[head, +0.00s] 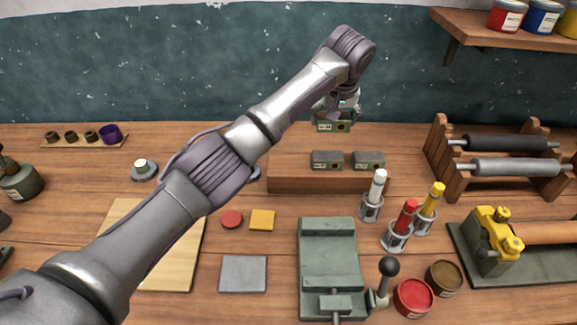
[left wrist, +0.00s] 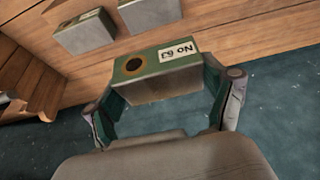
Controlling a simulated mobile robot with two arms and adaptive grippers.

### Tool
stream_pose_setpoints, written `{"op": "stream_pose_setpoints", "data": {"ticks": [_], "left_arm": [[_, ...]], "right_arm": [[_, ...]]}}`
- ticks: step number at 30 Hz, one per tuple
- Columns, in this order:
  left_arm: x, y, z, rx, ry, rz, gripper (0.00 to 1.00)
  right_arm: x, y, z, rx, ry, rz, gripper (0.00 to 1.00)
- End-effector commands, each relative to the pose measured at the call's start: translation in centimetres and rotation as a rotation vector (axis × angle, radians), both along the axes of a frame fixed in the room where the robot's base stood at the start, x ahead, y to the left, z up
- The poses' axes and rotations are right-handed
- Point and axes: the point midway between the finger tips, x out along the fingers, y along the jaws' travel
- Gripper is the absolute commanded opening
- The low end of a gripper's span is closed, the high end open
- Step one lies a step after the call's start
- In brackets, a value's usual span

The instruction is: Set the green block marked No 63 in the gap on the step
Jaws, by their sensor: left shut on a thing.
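The green block marked No 63 (left wrist: 157,70) is held between the fingers of my left gripper (left wrist: 163,103), its label and dark round hole showing in the left wrist view. My right gripper is not in view.
Markers in holders (head: 372,195) stand in front of the step's right end. A green vise (head: 329,262) is in front. A roller rack (head: 500,155) stands to the right.

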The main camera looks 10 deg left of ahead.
Motion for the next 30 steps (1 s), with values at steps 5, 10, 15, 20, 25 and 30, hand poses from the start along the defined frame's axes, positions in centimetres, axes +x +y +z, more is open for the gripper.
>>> {"op": "stream_pose_setpoints", "data": {"ticks": [5,10,15,20,25,30], "left_arm": [[0.3,-0.3,0.1,-0.001,-0.005,0.002,0.13],[-0.5,2.3,-1.3,0.000,-0.002,0.005,0.13],[-1.8,5.7,-3.4,0.001,-0.003,0.005,0.13],[-2.8,8.4,-5.2,0.000,-0.002,0.003,0.13],[-3.4,9.9,-6.3,-0.002,-0.005,0.002,0.13],[-3.5,10.2,-7.4,-0.001,-0.002,0.003,0.13]], "right_arm": [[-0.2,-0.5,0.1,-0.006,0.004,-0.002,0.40],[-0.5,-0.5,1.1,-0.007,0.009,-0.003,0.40],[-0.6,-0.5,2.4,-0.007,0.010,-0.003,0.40],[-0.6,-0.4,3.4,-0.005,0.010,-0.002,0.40],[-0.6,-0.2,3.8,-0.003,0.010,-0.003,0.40],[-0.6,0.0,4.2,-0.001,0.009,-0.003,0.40]]}}
